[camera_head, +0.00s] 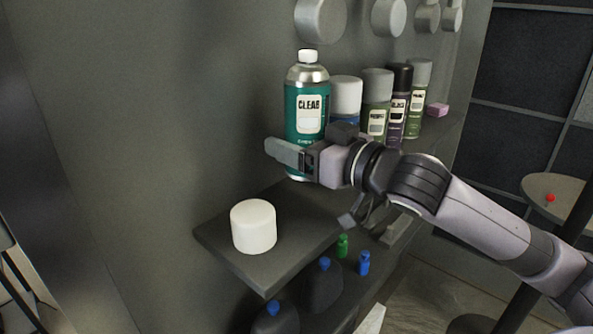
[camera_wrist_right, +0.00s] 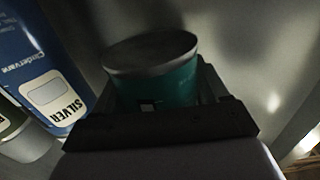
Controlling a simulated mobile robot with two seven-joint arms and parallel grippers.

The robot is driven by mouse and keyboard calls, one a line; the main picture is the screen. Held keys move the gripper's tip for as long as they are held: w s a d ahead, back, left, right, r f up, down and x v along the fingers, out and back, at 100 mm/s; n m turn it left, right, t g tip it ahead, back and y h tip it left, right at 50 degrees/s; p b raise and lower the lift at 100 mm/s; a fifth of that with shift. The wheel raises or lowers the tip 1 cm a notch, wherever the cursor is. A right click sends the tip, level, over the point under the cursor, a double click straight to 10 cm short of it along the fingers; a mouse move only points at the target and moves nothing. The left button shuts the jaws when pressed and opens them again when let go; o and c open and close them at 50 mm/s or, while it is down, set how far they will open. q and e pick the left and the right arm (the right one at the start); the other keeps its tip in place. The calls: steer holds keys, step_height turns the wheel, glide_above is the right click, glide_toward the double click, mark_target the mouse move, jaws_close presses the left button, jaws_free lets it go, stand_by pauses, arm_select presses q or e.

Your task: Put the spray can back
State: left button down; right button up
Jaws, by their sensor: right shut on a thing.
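The spray can (camera_head: 306,112) is teal with a white cap, a silver shoulder and a label reading CLEAR. It stands about upright at the left end of a row of cans, over the dark shelf (camera_head: 212,236). My right gripper (camera_head: 298,158) is shut on its lower part, reaching in from the right. In the right wrist view, the teal can (camera_wrist_right: 160,85) sits between the fingers of the gripper (camera_wrist_right: 165,120), with one round end showing. I cannot tell whether its base touches the shelf. My left gripper is not in view.
A blue can labelled SILVER (camera_wrist_right: 45,85) stands close beside; its pale cap (camera_head: 346,95) shows behind my wrist. Several more cans (camera_head: 377,100) continue right. A white cylinder (camera_head: 253,228) sits on the shelf's near end. Dark bottles (camera_head: 323,287) stand below.

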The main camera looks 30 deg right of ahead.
step_height(320, 180, down, 7)
steer(key=shift+r+b, duration=0.2)
steer(key=shift+b, duration=0.5)
steer(key=shift+w+f, duration=0.1)
steer(key=shift+w, duration=0.05)
steer(key=shift+f, duration=0.2)
steer(key=o, duration=1.2)
steer(key=shift+c, duration=0.2)
